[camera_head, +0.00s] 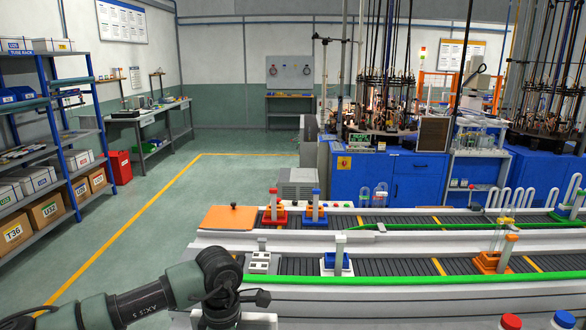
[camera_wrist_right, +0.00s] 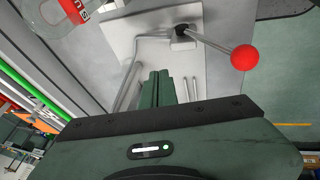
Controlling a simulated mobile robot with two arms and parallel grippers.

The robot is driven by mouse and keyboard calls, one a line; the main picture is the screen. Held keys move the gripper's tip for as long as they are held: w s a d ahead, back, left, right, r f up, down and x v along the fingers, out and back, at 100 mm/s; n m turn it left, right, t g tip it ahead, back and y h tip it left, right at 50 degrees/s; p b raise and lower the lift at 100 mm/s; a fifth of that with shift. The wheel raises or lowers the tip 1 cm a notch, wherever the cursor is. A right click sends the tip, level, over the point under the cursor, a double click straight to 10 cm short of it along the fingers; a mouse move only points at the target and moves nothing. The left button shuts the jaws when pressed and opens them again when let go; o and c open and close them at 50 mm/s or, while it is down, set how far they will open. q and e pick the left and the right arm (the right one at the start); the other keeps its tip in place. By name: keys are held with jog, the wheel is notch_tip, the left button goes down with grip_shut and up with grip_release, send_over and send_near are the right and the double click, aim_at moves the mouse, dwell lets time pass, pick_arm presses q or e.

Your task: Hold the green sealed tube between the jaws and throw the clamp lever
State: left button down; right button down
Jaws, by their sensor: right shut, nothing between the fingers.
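In the right wrist view, my right gripper (camera_wrist_right: 160,74) is shut and empty, its dark green fingers together over a pale plate (camera_wrist_right: 130,22). A lever (camera_wrist_right: 214,43) with a red ball knob (camera_wrist_right: 245,57) runs right from a black pivot on a small metal block (camera_wrist_right: 183,44). The fingers are below and left of the knob and look apart from it. I cannot make out the green sealed tube or the clamp jaws for certain. My left arm crosses the lower left of the head view, but its fingers are out of sight.
A clear vessel with a red label (camera_wrist_right: 60,20) is beside the plate. In the head view, conveyors with green rails (camera_head: 420,281) run across, carrying coloured holders. A red-capped bottle (camera_head: 510,322) and a blue-capped one (camera_head: 565,320) stand at the bottom right. The floor at left is clear.

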pick_arm(q)
jog(key=shift+s+d, duration=0.1)
jog(key=shift+d, duration=0.25)
pick_arm(e)
notch_tip(320, 180, up, 10)
dwell(0.4)
dwell(0.4)
pick_arm(q)
jog(key=c, duration=1.6)
grip_release()
jog(key=shift+o, duration=1.4)
jog(key=shift+d, duration=0.1)
pick_arm(e)
jog(key=shift+d, duration=0.3)
